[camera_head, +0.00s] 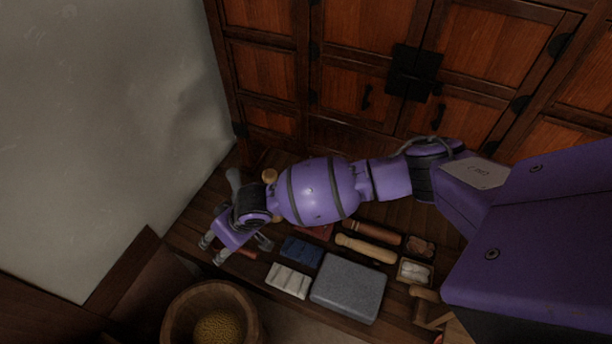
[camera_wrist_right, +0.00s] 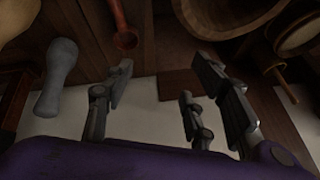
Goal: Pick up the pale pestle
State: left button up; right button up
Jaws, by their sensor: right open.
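A pale grey, pestle-shaped piece (camera_wrist_right: 55,75) with a rounded thick end lies at the left of the right wrist view. In the head view it shows in part as a grey shape (camera_head: 233,178) just behind my right gripper. My right gripper (camera_head: 235,250) is open and empty at the left end of the low wooden surface (camera_head: 195,225), beside this piece and apart from it. Its spread fingers also show in the wrist view (camera_wrist_right: 165,85). A pale wooden, pestle-like rod (camera_head: 365,249) lies farther right among other goods. My left gripper is not in view.
A grey stone block (camera_head: 348,288), dark blue cloth (camera_head: 302,251), white bundle (camera_head: 288,280), brown rod (camera_head: 371,231) and small boxes (camera_head: 414,271) crowd the surface. A wooden tub of yellow grain (camera_head: 212,315) stands in front. A cabinet (camera_head: 345,60) is behind; a wall (camera_head: 100,120) is left.

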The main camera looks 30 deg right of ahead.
jog(key=w+d+r+m+h+b, duration=0.15)
jog(key=w+d+r, duration=0.25)
jog(key=w+d, duration=0.4)
jog(key=m+h, duration=0.4)
jog(key=m, duration=0.2)
send_near(271, 179)
jog(key=shift+g, duration=0.3)
jog(key=w+f, duration=0.1)
jog(key=f, duration=0.1)
jog(key=w+f, duration=0.2)
jog(key=f, duration=0.1)
jog(key=shift+w, duration=0.25)
jog(key=shift+d+f+m, duration=0.2)
jog(key=shift+f+m, duration=0.05)
jog(key=shift+m, duration=0.1)
jog(key=x, duration=0.2)
jog(key=b+x, duration=0.1)
jog(key=x, duration=0.4)
jog(key=shift+d+f+b, duration=0.1)
jog(key=shift+d+b, duration=0.2)
jog(key=shift+b, duration=0.1)
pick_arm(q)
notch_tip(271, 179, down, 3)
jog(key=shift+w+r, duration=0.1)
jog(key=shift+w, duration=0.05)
